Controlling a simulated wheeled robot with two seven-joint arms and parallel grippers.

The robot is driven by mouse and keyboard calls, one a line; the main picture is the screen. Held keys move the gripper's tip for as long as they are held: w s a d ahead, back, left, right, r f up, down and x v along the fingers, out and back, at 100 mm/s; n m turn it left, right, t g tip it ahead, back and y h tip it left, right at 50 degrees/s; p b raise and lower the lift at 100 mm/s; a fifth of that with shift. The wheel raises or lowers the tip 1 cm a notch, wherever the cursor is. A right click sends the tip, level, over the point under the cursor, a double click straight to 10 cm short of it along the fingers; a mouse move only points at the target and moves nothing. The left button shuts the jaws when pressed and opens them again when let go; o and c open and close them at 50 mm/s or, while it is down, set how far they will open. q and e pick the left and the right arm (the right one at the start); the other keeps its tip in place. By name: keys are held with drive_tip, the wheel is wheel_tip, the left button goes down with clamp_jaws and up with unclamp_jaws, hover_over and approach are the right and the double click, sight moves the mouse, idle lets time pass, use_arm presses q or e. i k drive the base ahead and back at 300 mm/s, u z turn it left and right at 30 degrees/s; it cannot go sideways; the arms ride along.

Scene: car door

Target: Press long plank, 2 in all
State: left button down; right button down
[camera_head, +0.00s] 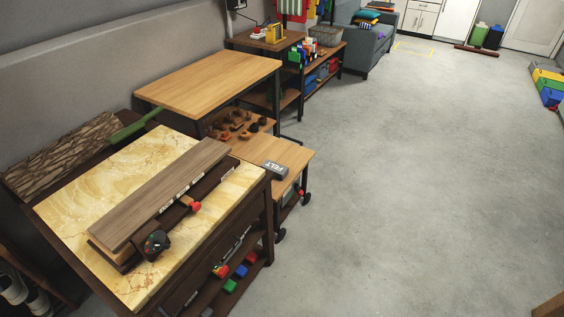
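A long grey-brown plank (165,190) lies diagonally across the yellow marble-patterned top of a workbench (115,172) at the left. It rests over a darker long base piece (205,188), whose front side shows below it. A red knob (195,207) and a round black knob (155,243) are at the front side of this piece. I cannot tell whether a second long plank lies under the first. Neither of my grippers can be made out in this view.
A green-handled tool (133,128) lies at the bench's back edge beside a bark-textured panel (62,158). A wooden table (210,84) stands behind. Coloured blocks (231,285) sit on the bench's lower shelf.

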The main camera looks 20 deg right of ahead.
sight(118, 227)
drive_tip(key=z, duration=0.2)
drive_tip(key=k, duration=0.3)
drive_tip(key=z, duration=0.1)
drive_tip(key=i, duration=0.85)
drive_tip(key=z, duration=0.6)
